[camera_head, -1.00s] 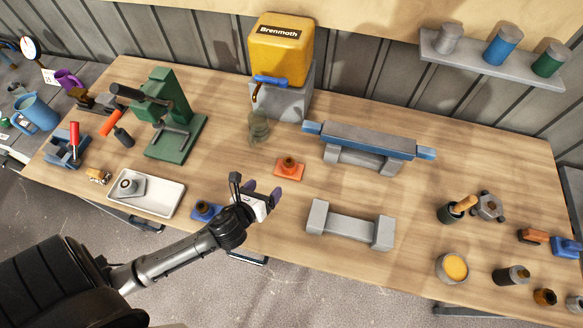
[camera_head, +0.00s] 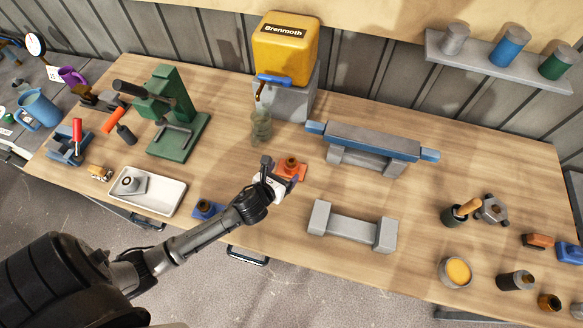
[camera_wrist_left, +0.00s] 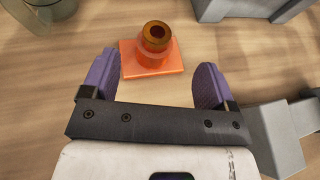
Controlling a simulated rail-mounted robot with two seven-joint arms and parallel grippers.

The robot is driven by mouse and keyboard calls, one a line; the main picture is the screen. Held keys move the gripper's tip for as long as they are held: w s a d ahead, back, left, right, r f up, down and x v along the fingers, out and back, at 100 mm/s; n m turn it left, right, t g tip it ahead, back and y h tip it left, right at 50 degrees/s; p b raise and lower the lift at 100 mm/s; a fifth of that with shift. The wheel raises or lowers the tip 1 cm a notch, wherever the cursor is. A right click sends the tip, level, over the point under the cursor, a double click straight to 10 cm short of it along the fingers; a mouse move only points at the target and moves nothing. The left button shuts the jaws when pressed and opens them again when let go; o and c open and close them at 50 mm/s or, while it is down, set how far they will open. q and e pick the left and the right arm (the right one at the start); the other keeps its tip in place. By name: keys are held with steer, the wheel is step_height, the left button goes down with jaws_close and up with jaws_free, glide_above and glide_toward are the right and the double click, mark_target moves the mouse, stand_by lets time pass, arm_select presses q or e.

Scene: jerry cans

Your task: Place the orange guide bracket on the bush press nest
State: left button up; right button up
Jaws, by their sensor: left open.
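The orange guide bracket (camera_head: 297,173) lies on the middle of the wooden bench. It is a flat square plate with a round brown-topped boss. My left gripper (camera_head: 281,181) is at its near side and hides part of it. In the left wrist view the bracket (camera_wrist_left: 152,60) shows between and just ahead of the purple fingers of my left gripper (camera_wrist_left: 157,68), which are open with nothing held. The green bush press (camera_head: 171,115) stands at the back left; its nest appears to be on the base below the ram, but is hard to make out. My right gripper is out of view.
A blue bracket (camera_head: 207,208) lies left of my forearm, near a white tray (camera_head: 165,195). A greenish glass jar (camera_head: 261,126) stands behind the orange bracket. Grey stands (camera_head: 350,228) are to the right. Bench between press and bracket is mostly clear.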

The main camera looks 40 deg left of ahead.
mark_target(289, 165)
arm_select(q)
steer(key=shift+a+b+x, duration=0.1)
steer(key=shift+b+x, duration=0.05)
steer(key=shift+x, duration=1.15)
steer(key=shift+a+b+x, duration=0.15)
steer(key=shift+x, duration=1.15)
steer(key=shift+c, duration=0.3)
steer(key=c, duration=1)
steer(key=shift+c, duration=1.2)
steer(key=shift+r, duration=0.1)
